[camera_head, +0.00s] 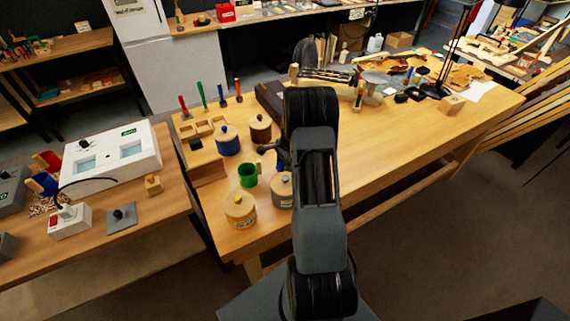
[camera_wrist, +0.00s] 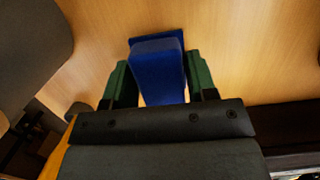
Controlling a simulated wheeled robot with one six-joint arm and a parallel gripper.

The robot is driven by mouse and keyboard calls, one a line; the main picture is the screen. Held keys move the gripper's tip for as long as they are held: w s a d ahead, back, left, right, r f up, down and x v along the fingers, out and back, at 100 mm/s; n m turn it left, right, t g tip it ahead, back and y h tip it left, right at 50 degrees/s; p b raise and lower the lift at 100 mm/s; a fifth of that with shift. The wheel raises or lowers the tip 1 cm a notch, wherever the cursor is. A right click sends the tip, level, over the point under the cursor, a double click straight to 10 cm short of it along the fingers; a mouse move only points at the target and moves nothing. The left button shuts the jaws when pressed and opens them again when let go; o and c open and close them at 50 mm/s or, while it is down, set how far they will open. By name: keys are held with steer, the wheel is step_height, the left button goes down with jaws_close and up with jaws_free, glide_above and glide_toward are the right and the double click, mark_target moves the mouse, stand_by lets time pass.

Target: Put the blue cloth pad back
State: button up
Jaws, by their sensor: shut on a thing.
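The blue cloth pad (camera_wrist: 158,82) is between the green fingertips of my gripper (camera_wrist: 160,74) in the wrist view. The fingers are shut on its two sides. It has a block-like upper part and a wider blue edge at its far end. Light wood bench surface lies beyond it; I cannot tell whether the pad touches it. In the head view my arm hides most of the gripper, and the pad cannot be made out clearly.
On the bench (camera_head: 420,130), a blue pot (camera_head: 228,141), a brown pot (camera_head: 260,128), a green mug (camera_head: 248,175), a yellow pot (camera_head: 240,210) and a grey pot (camera_head: 282,188) stand close to my arm. A wooden holder (camera_head: 204,172) has upright colored-handled tools behind it. The bench's right middle is clear.

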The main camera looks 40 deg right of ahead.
steer(key=o, duration=0.5)
steer(key=shift+f, duration=0.2)
steer(key=o, duration=0.5)
steer(key=shift+r, duration=0.1)
steer(key=shift+c, duration=0.2)
